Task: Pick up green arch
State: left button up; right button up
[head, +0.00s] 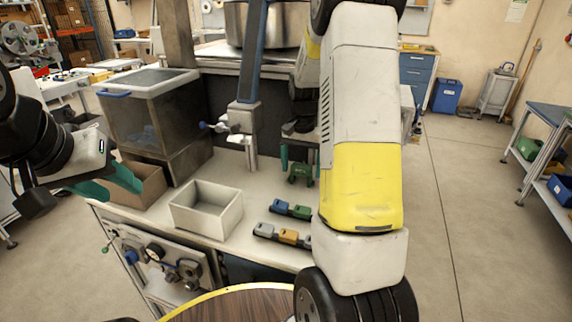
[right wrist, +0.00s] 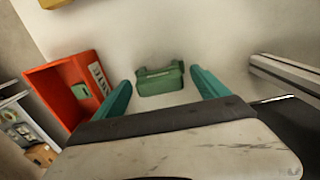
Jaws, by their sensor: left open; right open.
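The green arch (head: 300,174) stands on the pale bench top, partly behind my right arm in the head view. In the right wrist view the green arch (right wrist: 160,79) lies between the two teal fingertips, with a gap on both sides. My right gripper (head: 298,157) is open and points down over the arch; it also shows in the right wrist view (right wrist: 161,88). It is not closed on anything. My left gripper (head: 106,186) is open and empty at the left, near a cardboard box.
A white open box (head: 206,209) and the cardboard box (head: 143,186) stand on the bench. Blue-green and yellow blocks (head: 289,237) lie in front of the arch. A metal nozzle post (head: 247,135) rises behind. A red-orange case (right wrist: 64,88) shows in the wrist view.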

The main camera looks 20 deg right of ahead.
jog(key=shift+c, duration=0.3)
jog(key=c, duration=1.4)
jog(key=shift+c, duration=0.3)
